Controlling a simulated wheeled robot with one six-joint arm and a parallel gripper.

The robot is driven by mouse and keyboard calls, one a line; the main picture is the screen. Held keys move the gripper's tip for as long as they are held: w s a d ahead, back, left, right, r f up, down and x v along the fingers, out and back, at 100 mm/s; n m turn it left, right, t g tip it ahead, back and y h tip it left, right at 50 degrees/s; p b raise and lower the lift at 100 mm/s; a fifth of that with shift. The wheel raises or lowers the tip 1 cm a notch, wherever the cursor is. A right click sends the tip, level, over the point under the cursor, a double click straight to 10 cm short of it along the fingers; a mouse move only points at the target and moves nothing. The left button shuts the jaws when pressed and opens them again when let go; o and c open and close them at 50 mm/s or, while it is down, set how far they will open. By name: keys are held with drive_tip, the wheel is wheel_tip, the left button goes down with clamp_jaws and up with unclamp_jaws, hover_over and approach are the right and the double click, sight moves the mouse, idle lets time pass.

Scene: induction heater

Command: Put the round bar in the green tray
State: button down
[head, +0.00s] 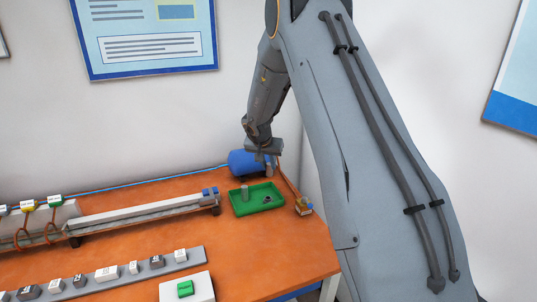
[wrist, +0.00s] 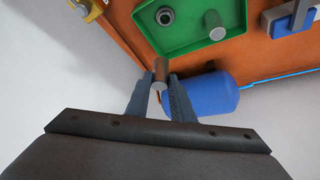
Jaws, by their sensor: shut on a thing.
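In the head view my gripper (head: 264,156) is at the back of the table, beyond the green tray (head: 275,204) and close to the blue cylinder. The held bar cannot be made out clearly there. The tray also shows in the wrist view (wrist: 187,42), past the bar's end. The bar looks outside the tray's rim; its height above the table is hard to tell.
A grey upright cylinder (head: 244,191) and a small dark ring (head: 267,199) are in the tray. A blue cylinder (head: 241,162) lies behind it. A brass-coloured block (head: 304,206) is to its right, a long grey rail (head: 140,213) to its left. A green button box (head: 187,289) is in front.

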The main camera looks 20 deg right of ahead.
drive_tip(key=w+d+m+p, duration=0.1)
drive_tip(key=w+p, duration=0.1)
drive_tip(key=w, duration=0.2)
drive_tip(key=b, duration=0.6)
hover_over(267, 192)
wheel_tip(267, 192, down, 7)
drive_tip(key=shift+s+f+m+g+h, duration=0.15)
drive_tip(key=shift+f+m+g+h, duration=0.15)
drive_tip(key=shift+f, duration=1.5)
drive_tip(key=c, duration=1.5)
unclamp_jaws()
drive_tip(key=shift+o, duration=0.2)
drive_tip(key=b+v, duration=0.1)
drive_tip(key=v, duration=0.6)
drive_tip(key=shift+s+r, duration=0.15)
drive_tip(key=shift+r, duration=0.2)
